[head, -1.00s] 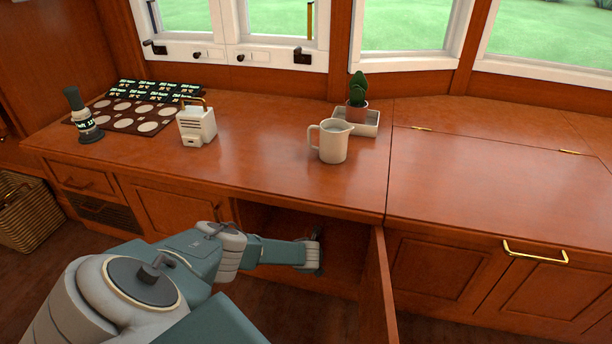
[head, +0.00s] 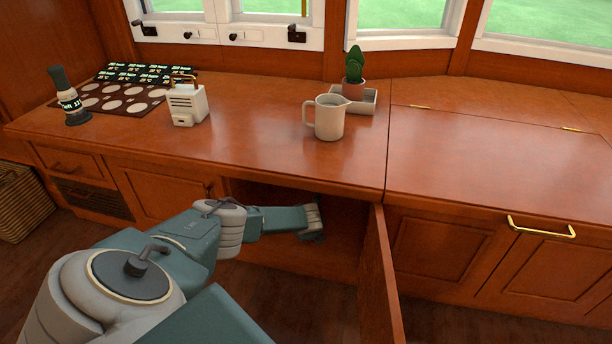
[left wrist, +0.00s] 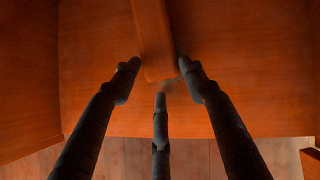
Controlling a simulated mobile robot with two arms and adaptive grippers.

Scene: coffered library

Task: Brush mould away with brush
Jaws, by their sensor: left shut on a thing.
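My left arm reaches into the open cupboard (head: 350,220) under the counter. Its gripper (head: 316,232) is just inside the opening, and the fingertips are hard to make out in the shade. In the left wrist view, the dark fingers of my left gripper (left wrist: 158,74) are closed around a plain wooden piece, which looks like the brush (left wrist: 155,35). A faint pale patch (left wrist: 174,87) shows by its lower end; I cannot tell whether it is bristles or mould. No mould is clear in the head view. My right gripper is not in view.
The cupboard door (head: 376,280) stands open to the right of my arm. On the counter (head: 260,130) are a pitcher (head: 330,118), a potted cactus on a tray (head: 366,103), a small cream appliance (head: 187,104) and a dark bottle-like item (head: 68,97). A basket (head: 22,205) stands at left.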

